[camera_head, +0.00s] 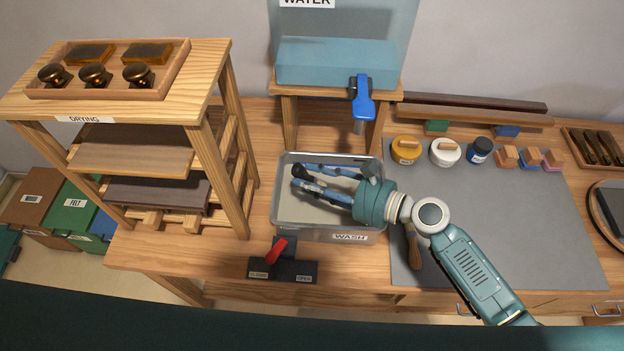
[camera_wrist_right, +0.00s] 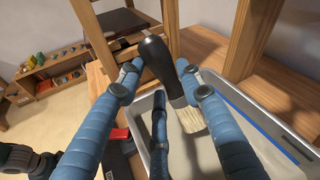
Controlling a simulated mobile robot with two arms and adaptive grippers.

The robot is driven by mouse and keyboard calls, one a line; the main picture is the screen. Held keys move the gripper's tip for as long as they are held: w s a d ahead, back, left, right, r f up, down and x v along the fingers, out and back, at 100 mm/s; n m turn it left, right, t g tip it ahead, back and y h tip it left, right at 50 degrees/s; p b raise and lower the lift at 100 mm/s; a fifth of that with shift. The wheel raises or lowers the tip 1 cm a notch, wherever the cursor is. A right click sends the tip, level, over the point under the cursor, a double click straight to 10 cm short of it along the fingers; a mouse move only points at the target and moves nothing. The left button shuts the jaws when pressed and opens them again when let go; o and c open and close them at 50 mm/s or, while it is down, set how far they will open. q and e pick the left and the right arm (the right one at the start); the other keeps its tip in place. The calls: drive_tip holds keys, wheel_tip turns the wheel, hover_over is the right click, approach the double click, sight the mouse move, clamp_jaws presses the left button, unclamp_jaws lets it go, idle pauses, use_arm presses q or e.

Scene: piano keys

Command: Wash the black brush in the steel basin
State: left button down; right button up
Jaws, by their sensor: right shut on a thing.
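My right gripper (camera_head: 302,175) is over the steel basin (camera_head: 290,230), which is labelled WASH. Its blue fingers are shut on the black brush. In the right wrist view the brush's black handle (camera_wrist_right: 156,58) is between the fingertips (camera_wrist_right: 158,72). Its metal collar and pale bristles (camera_wrist_right: 191,119) slant down over the basin. In the head view the fingers largely hide the brush. The basin's floor looks pale; I cannot tell whether it holds water or whether the bristles touch anything.
A water tank (camera_head: 335,62) with a blue tap (camera_head: 361,92) stands behind the basin. A red lever (camera_head: 276,251) is in front, nearer the CLOSED label. A wooden drying rack (camera_head: 212,70) stands left. Jars and blocks line the grey mat (camera_head: 510,235), whose middle is clear.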

sight(301, 165)
idle(0.5)
wheel_tip(301, 165, up, 5)
drive_tip(key=p, duration=0.4)
drive_tip(key=shift+f, duration=0.1)
drive_tip(key=shift+r, duration=0.6)
drive_tip(key=s+d+m+t+b, duration=0.1)
drive_tip(key=s+d+b, duration=0.3)
drive_tip(key=d+b, duration=0.3)
drive_tip(key=s+d+m+t+h+b, duration=0.1)
drive_tip(key=s+d+b, duration=0.3)
drive_tip(key=d, duration=1.1)
drive_tip(key=b, duration=0.3)
drive_tip(key=shift+s+d+f+t+h+b, duration=0.15)
drive_tip(key=shift+f+t+h+b, duration=0.15)
drive_tip(key=shift+f+b, duration=0.05)
